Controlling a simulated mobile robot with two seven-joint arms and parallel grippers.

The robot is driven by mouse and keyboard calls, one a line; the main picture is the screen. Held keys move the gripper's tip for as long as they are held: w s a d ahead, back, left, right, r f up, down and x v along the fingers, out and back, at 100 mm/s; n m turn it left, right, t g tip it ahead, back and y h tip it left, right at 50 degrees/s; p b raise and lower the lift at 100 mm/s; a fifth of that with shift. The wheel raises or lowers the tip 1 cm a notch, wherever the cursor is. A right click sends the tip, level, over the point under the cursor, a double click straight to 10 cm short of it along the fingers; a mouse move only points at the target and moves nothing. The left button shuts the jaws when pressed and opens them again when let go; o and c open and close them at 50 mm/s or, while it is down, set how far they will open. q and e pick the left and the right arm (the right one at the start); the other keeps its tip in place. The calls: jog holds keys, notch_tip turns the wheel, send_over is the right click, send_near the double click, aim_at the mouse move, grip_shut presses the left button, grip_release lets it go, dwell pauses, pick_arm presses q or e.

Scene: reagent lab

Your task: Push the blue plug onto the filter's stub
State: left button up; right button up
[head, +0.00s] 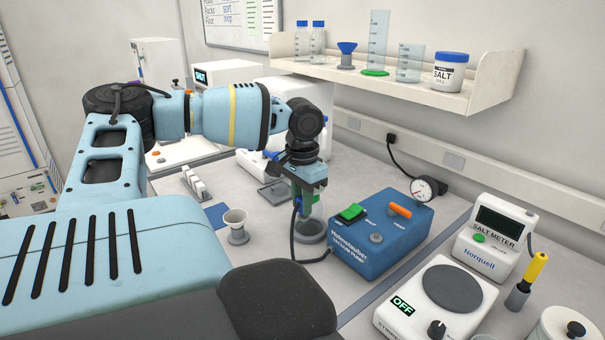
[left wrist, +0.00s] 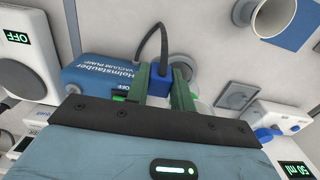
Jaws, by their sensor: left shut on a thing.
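The blue plug (left wrist: 159,84) is on the end of a black hose and sits between the green fingers of my left gripper (left wrist: 160,90) in the left wrist view. In the head view my left gripper (head: 308,200) points down, shut on the plug, which is mostly hidden there. The filter (head: 311,229), a clear vessel on a dark round base, stands under and behind the gripper. The fingers cover its upper part. I cannot make out its stub, or tell whether the plug touches it. My right gripper is not in view.
The blue vacuum pump (head: 382,240) stands just right of the gripper, with the black hose (head: 312,259) looping in front. A funnel cup (head: 236,225) stands left. The stirrer (head: 437,300) and salt meter (head: 493,237) are at the right. A shelf (head: 400,84) hangs behind.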

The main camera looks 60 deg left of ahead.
pick_arm(q)
jog(key=shift+f, duration=0.55)
dwell(0.6)
jog(key=o, duration=0.9)
jog(key=shift+r, duration=3.9)
